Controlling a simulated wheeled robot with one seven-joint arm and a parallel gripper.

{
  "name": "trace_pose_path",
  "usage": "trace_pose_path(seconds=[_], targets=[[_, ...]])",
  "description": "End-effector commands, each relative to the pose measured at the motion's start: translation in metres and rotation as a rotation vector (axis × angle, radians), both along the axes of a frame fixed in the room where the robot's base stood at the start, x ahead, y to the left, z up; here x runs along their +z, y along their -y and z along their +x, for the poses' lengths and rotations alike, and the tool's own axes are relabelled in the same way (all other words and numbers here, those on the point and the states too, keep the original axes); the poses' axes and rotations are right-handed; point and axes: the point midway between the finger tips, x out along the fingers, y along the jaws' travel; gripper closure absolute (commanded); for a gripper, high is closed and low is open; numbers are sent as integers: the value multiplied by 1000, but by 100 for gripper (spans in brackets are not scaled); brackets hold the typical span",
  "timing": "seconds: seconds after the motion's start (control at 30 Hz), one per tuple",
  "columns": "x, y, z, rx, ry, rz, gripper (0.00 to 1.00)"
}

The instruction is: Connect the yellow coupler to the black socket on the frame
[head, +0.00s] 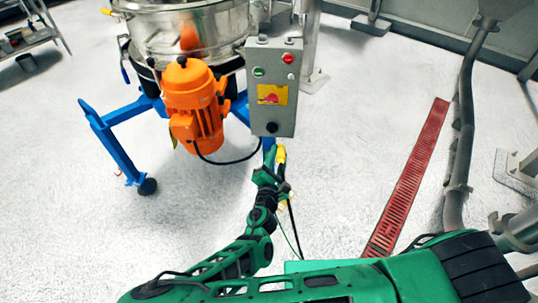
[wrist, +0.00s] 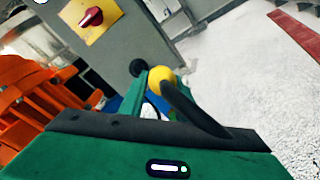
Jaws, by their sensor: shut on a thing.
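The yellow coupler (head: 281,153) is held at the end of my gripper (head: 274,174), just below the grey control box. In the wrist view the coupler (wrist: 160,77) shows as a rounded yellow end, with a black cable running from it toward the camera. My gripper is shut on it; the fingers are partly hidden by the coupler and cable. The black socket (head: 271,127) is a round black piece low on the front of the box. In the wrist view the socket (wrist: 138,67) is just left of and above the coupler. I cannot tell the gap between them; they look apart.
The grey control box (head: 278,75) carries buttons and a yellow-backed red switch. An orange motor (head: 194,105) with a black cable is left of it, under the steel sifter (head: 185,35). Blue legs (head: 118,155) stand on the floor. A red floor grate (head: 410,180) lies right.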

Motion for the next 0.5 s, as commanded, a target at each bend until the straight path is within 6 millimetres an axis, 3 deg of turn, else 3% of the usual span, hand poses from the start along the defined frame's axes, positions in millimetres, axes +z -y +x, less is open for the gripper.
trace_pose_path(seconds=[0.1,0.2,0.5], targets=[[11,-22,-6,73,29,-6,100],[15,-31,-8,99,39,-6,100],[16,-32,4,106,42,-5,100]])
